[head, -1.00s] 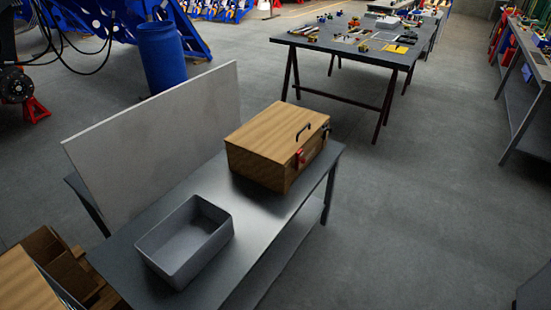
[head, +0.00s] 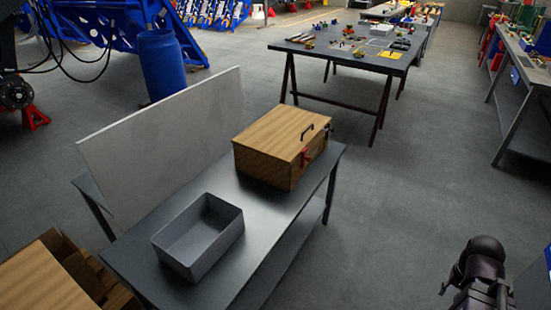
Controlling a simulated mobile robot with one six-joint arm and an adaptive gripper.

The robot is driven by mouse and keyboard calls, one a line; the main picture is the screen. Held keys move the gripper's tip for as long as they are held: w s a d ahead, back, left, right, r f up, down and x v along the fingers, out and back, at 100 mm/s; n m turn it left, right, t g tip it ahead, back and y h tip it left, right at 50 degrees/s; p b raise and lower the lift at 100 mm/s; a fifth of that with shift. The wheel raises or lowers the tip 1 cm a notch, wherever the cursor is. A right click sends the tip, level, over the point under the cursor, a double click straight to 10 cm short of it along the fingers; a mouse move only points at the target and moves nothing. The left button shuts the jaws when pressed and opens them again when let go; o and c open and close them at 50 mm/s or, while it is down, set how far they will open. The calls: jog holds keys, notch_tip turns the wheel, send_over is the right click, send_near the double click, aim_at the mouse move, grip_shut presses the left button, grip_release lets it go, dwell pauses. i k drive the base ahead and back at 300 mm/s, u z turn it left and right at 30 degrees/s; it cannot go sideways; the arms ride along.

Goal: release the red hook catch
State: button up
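The red hook catch (head: 305,157) is on the front face of a wooden box (head: 270,143), just below the lid edge. It is small in the view, and I cannot tell exactly how the hook sits. The box lid is down and has a dark handle (head: 307,131) on top. My gripper (head: 476,288) is at the bottom right edge, dark and partly cut off. It is well apart from the box and the catch. I cannot make out its fingers clearly.
The box stands on a grey metal bench (head: 262,222), with an open grey bin (head: 199,240) in front and an upright pale panel (head: 165,140) behind. A dark trestle table (head: 350,55) with tools stands beyond. The floor right of the bench is clear.

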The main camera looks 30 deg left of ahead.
aim_at(303, 157)
jog(key=u, duration=1.15)
jog(key=k, duration=1)
jog(key=z, duration=0.05)
jog(key=i, duration=0.85)
jog(key=u, duration=0.05)
